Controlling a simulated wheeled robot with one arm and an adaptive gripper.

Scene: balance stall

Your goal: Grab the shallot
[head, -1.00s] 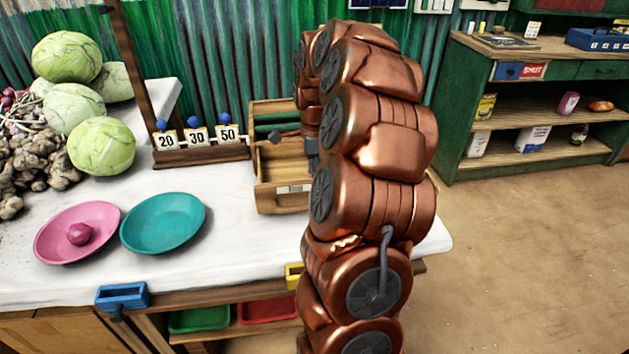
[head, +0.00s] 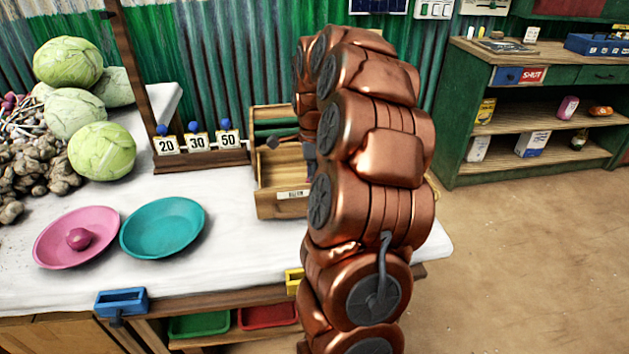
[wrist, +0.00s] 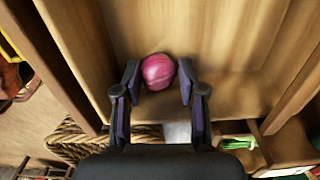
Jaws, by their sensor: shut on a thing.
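In the wrist view a round pink-purple shallot (wrist: 158,72) is between the fingertips of my gripper (wrist: 159,82), which is shut on it. A pale wooden surface lies behind it, and wooden walls stand to both sides. In the head view my own arm hides most of my gripper and the held shallot, near the wooden box (head: 283,207). Another purple shallot (head: 79,239) lies in the pink dish (head: 50,254) on the white-covered table.
A teal dish (head: 163,228) stands empty beside the pink one. Cabbages (head: 101,150) and a brown heap of roots (head: 40,165) fill the table's left. A rack with number tags (head: 197,142) stands left of the box. Green shelves (head: 465,110) stand at right beyond open floor.

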